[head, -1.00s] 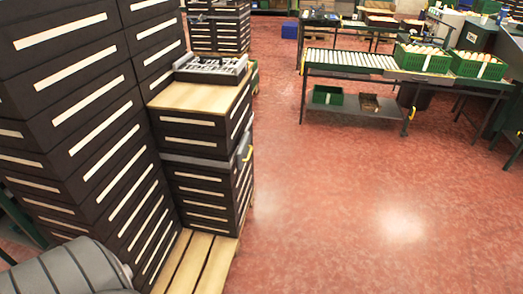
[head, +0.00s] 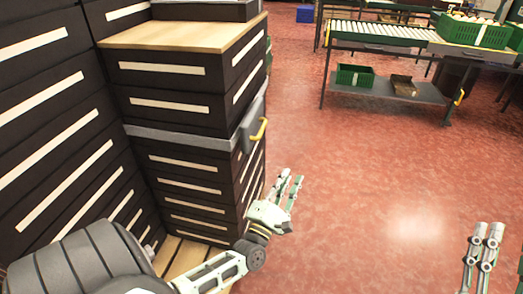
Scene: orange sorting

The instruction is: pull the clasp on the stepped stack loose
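The stepped stack (head: 184,122) of dark crates with white label strips stands left of centre, topped by a wooden board. A grey strap (head: 180,137) runs round it. At its right side the strap meets a grey clasp (head: 252,122) with a yellow handle (head: 259,130). My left gripper (head: 291,190) is below and right of the clasp, apart from it, with its fingers spread and nothing between them. My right gripper (head: 484,250) is at the lower right edge, far from the stack; its fingers show apart and empty.
A taller stack of dark crates (head: 45,120) stands at the left. The stepped stack rests on a wooden pallet (head: 185,258). A roller table (head: 385,35) with a green crate (head: 472,32) stands at the back right. The red floor between is clear.

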